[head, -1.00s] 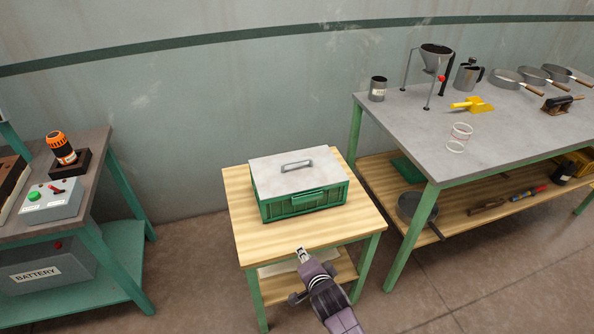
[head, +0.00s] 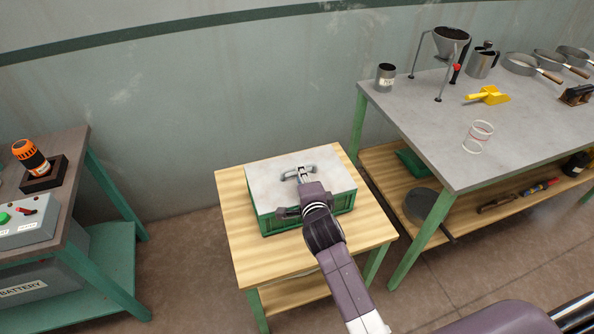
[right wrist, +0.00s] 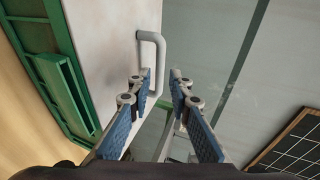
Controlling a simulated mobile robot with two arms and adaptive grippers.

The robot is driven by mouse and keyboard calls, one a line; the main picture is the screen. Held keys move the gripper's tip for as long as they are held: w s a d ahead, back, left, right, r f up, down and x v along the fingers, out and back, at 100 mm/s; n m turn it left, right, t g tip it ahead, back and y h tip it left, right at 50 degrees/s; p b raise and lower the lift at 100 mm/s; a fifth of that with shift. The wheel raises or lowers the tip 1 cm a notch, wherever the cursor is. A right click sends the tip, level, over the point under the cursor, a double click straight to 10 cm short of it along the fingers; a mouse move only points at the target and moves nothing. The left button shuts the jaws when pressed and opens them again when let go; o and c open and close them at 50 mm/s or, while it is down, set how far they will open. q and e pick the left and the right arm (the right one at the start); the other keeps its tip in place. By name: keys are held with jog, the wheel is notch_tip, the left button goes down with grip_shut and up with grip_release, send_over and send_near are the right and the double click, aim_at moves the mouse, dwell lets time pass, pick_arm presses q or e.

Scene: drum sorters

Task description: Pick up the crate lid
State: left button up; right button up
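The crate lid (head: 270,177) is a flat pale grey plate with a grey bar handle (head: 311,166). It lies on the green crate (head: 269,222), which stands on a small wooden table. My right gripper (head: 301,174) is over the lid at the handle and hides part of lid and crate. In the right wrist view, the lid (right wrist: 105,35) and handle (right wrist: 155,45) show ahead. The two blue-padded fingers (right wrist: 161,80) are spread apart with nothing gripped. The left finger overlaps the handle's near end; I cannot tell if they touch. My left gripper is out of view.
The wooden table (head: 236,237) has bare top around the crate. A larger grey-topped workbench (head: 430,120) with tools and pans stands close on the right. A dark-topped bench (head: 72,190) stands on the left. The wall is behind.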

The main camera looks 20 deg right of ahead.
jog(key=shift+x, duration=1.1)
jog(key=x, duration=0.3)
jog(key=shift+w+d+f+p, duration=0.1)
jog(key=shift+w+p, duration=0.15)
jog(key=shift+p, duration=0.05)
grip_shut()
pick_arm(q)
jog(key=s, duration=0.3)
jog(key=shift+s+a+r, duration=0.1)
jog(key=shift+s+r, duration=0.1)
